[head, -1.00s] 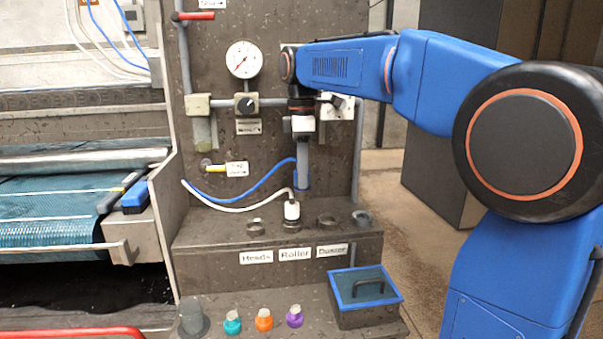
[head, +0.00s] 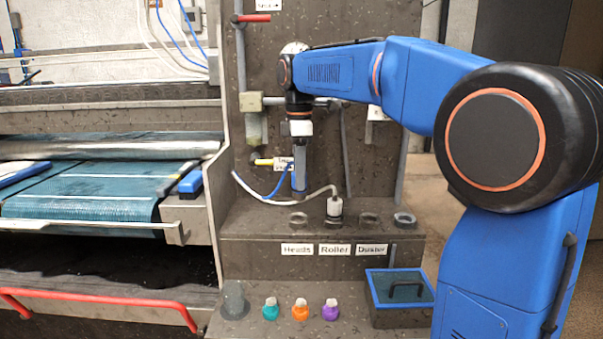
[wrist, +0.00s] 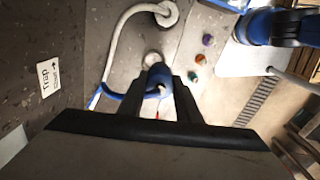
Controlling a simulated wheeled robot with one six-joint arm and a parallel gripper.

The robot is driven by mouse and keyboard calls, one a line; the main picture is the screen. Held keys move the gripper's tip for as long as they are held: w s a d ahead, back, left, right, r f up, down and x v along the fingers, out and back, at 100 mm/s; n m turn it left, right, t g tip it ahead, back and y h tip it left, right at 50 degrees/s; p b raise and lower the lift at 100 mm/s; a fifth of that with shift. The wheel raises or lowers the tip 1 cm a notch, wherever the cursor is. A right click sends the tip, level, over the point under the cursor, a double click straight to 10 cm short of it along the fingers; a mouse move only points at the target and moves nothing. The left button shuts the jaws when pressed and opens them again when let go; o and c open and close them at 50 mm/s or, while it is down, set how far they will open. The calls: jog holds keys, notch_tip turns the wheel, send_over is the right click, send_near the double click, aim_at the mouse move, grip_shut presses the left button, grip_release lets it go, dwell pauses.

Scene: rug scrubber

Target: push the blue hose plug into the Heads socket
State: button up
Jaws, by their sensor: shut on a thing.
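My gripper (head: 300,160) points down and is shut on the blue hose plug (head: 298,188), whose blue hose trails to the left. In the wrist view the plug (wrist: 158,76) sits between my fingertips (wrist: 166,92). The Heads socket (head: 298,219) is a dark ring on the ledge behind the "Heads" label (head: 297,250). The plug hangs above this socket, with a visible gap between them in the head view. In the wrist view a pale round socket opening (wrist: 153,58) shows just past the plug, partly hidden by it.
A white hose plug (head: 334,207) stands in the Roller socket, close to the right. Teal, orange and purple bottles (head: 301,311) and a blue-rimmed box (head: 400,290) stand on the lower shelf.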

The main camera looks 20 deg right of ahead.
aim_at(298, 200)
jog(key=shift+w+f, duration=0.7)
jog(key=shift+w, duration=0.15)
jog(key=shift+f, duration=1.9)
jog(key=shift+f, duration=1.6)
jog(key=o, duration=1.3)
jog(key=shift+c, duration=0.2)
jog(key=shift+r, duration=3.8)
